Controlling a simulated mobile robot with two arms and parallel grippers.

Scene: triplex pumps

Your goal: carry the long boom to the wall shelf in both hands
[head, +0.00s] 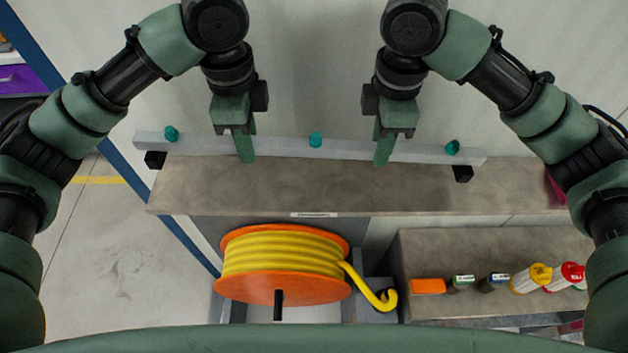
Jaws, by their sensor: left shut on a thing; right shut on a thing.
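The long boom (290,146) is a pale grey bar with teal knobs along it and a black block under each end. It lies level across the head view, at the back of the wall shelf (330,192). Its left end reaches slightly past the shelf's left edge. My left gripper (244,150) is shut on the boom left of its middle knob. My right gripper (383,150) is shut on it right of that knob. Whether the boom touches the shelf or is just above it, I cannot tell.
Below the shelf is an orange reel (284,262) wound with yellow hose. At lower right, a lower shelf (440,246) holds an orange block (428,286), small jars and capped bottles. A pale wall is behind the boom. Open floor (100,240) is at left, past a blue post.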

